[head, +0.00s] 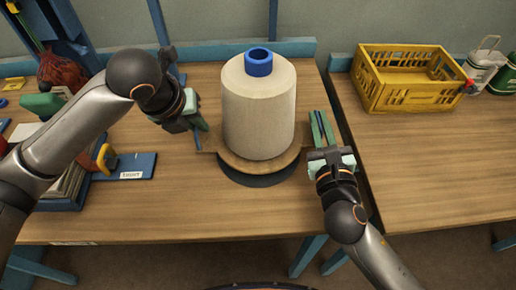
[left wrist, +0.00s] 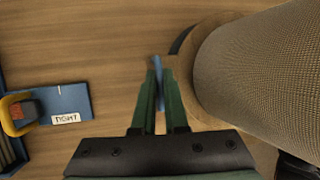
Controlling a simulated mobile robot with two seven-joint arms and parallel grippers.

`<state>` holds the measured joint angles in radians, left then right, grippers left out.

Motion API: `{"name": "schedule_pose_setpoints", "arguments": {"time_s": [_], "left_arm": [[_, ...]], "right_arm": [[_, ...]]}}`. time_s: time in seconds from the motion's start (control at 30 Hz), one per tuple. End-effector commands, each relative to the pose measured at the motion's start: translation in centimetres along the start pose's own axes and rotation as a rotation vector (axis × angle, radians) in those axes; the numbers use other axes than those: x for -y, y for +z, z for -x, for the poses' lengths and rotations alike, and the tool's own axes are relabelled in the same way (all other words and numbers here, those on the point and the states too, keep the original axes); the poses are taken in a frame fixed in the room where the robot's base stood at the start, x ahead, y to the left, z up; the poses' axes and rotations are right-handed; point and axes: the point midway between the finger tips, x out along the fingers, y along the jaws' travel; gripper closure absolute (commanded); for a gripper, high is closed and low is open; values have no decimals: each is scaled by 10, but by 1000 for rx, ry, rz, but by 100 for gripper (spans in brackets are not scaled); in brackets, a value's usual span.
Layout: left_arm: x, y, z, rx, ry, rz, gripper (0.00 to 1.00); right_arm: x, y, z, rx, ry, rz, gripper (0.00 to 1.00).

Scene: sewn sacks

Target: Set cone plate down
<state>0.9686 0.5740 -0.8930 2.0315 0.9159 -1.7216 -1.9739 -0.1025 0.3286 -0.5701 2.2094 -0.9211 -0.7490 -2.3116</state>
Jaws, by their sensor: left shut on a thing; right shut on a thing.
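The cone plate (head: 262,167) is a round wooden plate with a tab at each side. A large cream thread cone (head: 259,110) with a blue core (head: 259,62) stands upright on it. In the head view, my left gripper (head: 203,134) is shut on the left tab, and my right gripper (head: 319,128) is shut on the right one. A dark round base (head: 264,181) shows under the plate's front edge; I cannot tell whether the plate touches it. In the left wrist view, my left gripper (left wrist: 158,75) has its green fingers at the plate's edge, with the cone (left wrist: 270,70) to the right.
A blue board (head: 132,166) with a "TIGHT" label lies left on the wooden table (head: 200,215). A yellow crate (head: 404,92) stands on the right table, beyond a gap. The front of the main table is clear.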

Motion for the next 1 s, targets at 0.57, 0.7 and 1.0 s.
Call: {"name": "schedule_pose_setpoints", "arguments": {"time_s": [0.57, 0.7, 1.0], "left_arm": [[-8, -4, -18, 9, 11, 7, 100], [-10, -7, -25, 9, 11, 7, 100], [-13, -12, -38, 9, 11, 7, 100]], "right_arm": [[0, -20, -1, 3, -12, 6, 100], [-1, -27, -1, 3, -12, 6, 100], [-4, -41, -1, 3, -12, 6, 100]]}}
